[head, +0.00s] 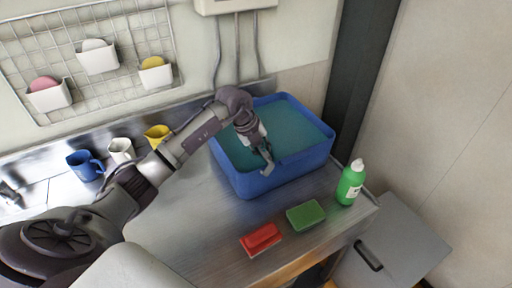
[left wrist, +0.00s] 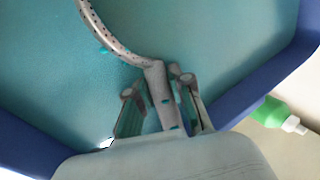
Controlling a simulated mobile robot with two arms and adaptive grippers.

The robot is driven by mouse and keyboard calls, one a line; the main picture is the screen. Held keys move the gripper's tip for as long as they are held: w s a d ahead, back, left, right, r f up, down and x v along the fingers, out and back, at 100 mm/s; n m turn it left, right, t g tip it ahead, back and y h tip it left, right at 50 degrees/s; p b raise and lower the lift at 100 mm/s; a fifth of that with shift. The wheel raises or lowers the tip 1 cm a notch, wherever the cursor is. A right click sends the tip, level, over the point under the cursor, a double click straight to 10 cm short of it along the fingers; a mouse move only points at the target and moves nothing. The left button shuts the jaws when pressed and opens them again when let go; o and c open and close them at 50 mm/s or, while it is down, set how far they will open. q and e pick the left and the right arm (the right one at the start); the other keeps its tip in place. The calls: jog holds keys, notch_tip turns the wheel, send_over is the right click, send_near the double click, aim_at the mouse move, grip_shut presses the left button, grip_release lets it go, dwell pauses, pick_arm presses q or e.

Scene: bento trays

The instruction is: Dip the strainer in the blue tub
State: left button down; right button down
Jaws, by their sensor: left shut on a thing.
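The blue tub (head: 295,170) stands on the steel counter with a teal surface inside it. My left gripper (head: 266,158) is over the tub, near its front wall. In the left wrist view the gripper (left wrist: 162,108) is shut on the strainer's grey handle (left wrist: 157,82). A curved, perforated part of the strainer (left wrist: 108,36) shows against the teal; the rest is cut off by the frame or hidden. In the head view I cannot make out the strainer clearly. How deep it sits is hard to tell. My right gripper is not in view.
A green bottle (head: 350,183) stands right of the tub. A green sponge (head: 305,215) and a red sponge (head: 261,239) lie in front. Blue (head: 84,165), white (head: 121,150) and yellow (head: 157,136) cups stand at the back left. Wall rack (head: 95,90) behind.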

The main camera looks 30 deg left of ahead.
aim_at(262, 147)
pick_arm(q)
jog(key=shift+a+f, duration=0.1)
jog(key=shift+w+r+p, duration=0.1)
jog(key=shift+r+p, duration=0.65)
jog(key=shift+r, duration=0.2)
notch_tip(262, 147, up, 3)
jog(key=p, duration=0.2)
jog(key=shift+r+p, duration=0.2)
jog(key=shift+p, duration=0.1)
notch_tip(262, 147, up, 13)
jog(key=p, duration=0.9)
dwell(0.3)
jog(key=c, duration=1.6)
grip_release()
grip_shut()
